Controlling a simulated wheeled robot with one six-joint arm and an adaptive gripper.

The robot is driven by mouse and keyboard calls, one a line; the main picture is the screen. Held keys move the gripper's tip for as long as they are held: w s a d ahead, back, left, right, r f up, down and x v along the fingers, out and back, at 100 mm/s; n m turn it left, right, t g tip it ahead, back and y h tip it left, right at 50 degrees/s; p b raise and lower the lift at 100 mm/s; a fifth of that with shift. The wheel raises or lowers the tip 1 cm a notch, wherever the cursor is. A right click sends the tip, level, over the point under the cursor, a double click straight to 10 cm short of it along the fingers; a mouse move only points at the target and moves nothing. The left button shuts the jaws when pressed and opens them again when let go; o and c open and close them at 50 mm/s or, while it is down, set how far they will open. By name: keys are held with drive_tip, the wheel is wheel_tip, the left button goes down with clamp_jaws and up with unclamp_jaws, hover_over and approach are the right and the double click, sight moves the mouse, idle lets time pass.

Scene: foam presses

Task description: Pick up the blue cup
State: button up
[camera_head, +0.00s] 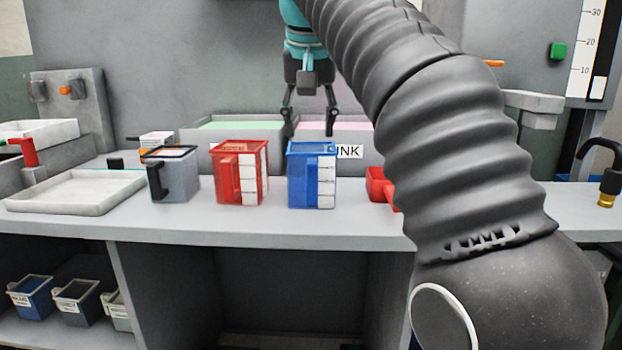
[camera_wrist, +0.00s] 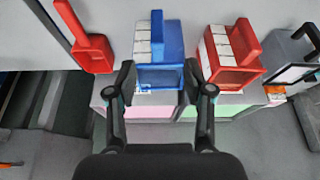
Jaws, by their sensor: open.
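The blue cup (camera_head: 311,177) is a square, jug-like container with white label strips on one side. It stands upright on the grey counter, right of a red cup (camera_head: 240,175). My gripper (camera_head: 310,124) is open and empty, above and behind the blue cup in the head view. In the wrist view the blue cup (camera_wrist: 158,62) appears just beyond and between the fingertips of my gripper (camera_wrist: 158,82). Its handle points away from my gripper there. I cannot tell whether a finger touches it.
A grey cup (camera_head: 172,176) stands left of the red one, and a red scoop (camera_wrist: 92,52) lies on the blue cup's other side. Bins with green and pink contents (camera_head: 232,154) stand behind. A white tray (camera_head: 78,190) lies at left. The counter's front edge (camera_head: 260,232) is clear.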

sight(312, 172)
drive_tip(key=b+x, duration=0.3)
drive_tip(key=x, duration=0.5)
drive_tip(key=shift+w+f, duration=0.1)
drive_tip(key=shift+f, duration=0.15)
drive_tip(key=b+x, duration=0.1)
drive_tip(key=x, duration=0.3)
drive_tip(key=shift+d+f+b, duration=0.15)
drive_tip(key=shift+d+b, duration=0.05)
drive_tip(key=shift+b, duration=0.1)
drive_tip(key=shift+w+f, duration=0.1)
drive_tip(key=shift+f, duration=0.35)
clamp_jaws()
